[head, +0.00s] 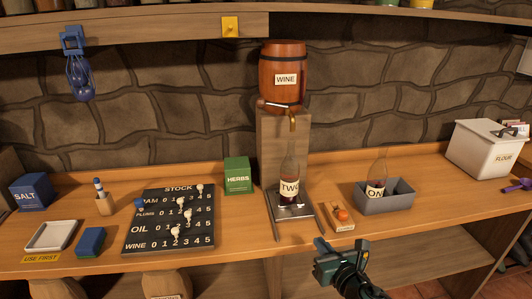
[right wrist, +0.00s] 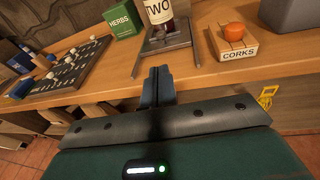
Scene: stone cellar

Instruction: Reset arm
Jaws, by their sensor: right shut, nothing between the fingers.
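My right gripper (head: 338,254) is in front of the table's front edge, below the corks tray, in the head view. In the right wrist view its fingers (right wrist: 158,78) are together with nothing between them, pointing toward the table edge. The fingertips are apart from the bottle and the corks tray. My left gripper does not show in either view.
The wooden table (head: 330,168) holds a stock board (head: 140,238), a herbs box (head: 238,176), a bottle marked TWO (head: 290,178) under the wine barrel (head: 283,62), a corks tray (head: 345,226), a grey bin (head: 402,201) holding bottle ONE, and a flour box (head: 480,150).

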